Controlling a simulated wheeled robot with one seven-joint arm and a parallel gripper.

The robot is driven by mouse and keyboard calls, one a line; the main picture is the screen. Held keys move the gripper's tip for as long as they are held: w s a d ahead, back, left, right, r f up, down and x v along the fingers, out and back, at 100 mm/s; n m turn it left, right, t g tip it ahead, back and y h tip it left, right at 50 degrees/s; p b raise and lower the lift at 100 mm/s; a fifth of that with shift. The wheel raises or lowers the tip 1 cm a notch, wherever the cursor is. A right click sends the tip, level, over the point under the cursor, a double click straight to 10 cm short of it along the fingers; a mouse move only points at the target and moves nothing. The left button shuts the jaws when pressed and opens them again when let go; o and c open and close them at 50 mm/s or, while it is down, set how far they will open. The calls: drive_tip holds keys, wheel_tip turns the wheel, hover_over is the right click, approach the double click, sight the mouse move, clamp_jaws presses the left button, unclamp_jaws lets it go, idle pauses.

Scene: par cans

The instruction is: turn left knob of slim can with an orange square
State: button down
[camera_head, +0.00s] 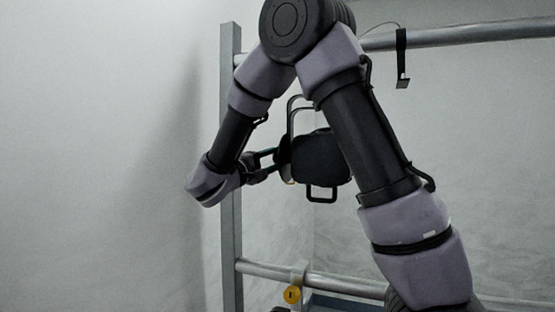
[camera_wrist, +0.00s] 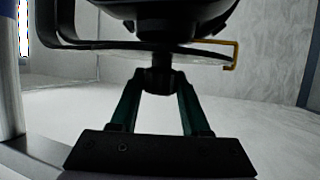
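The black can (camera_head: 322,158) hangs in the middle of the head view, partly behind my arm, with a pale curved yoke (camera_head: 292,115) on its left side. A small orange edge (camera_wrist: 235,55) shows beside its dark underside (camera_wrist: 180,12) in the wrist view; I cannot see a whole orange square. My gripper (camera_head: 272,160) reaches the can's left side. In the wrist view, the dark left knob (camera_wrist: 161,78) sits between the two greenish fingers of my gripper (camera_wrist: 161,88). The fingertips appear to touch it on both sides.
An upright grey post (camera_head: 231,240) stands just left of the can, close to my wrist. Horizontal pipes run above (camera_head: 470,34) and below (camera_head: 345,284) the can. A yellow round tag (camera_head: 292,295) hangs at the lower pipe. The space left of the post is open.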

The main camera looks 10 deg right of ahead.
drive_tip(key=shift+y, duration=0.3)
drive_tip(key=shift+n+g+y, duration=0.8)
drive_tip(key=shift+g+y, duration=0.2)
drive_tip(key=shift+y, duration=0.2)
drive_tip(key=n+g+y, duration=0.1)
drive_tip(key=g+y, duration=0.1)
drive_tip(key=y, duration=0.1)
drive_tip(key=n+g+y, duration=0.1)
drive_tip(key=g+y, duration=0.2)
drive_tip(key=shift+n+g+y, duration=0.6)
drive_tip(key=shift+g+y, duration=0.6)
drive_tip(key=shift+g, duration=0.1)
drive_tip(key=shift+c, duration=1.9)
unclamp_jaws()
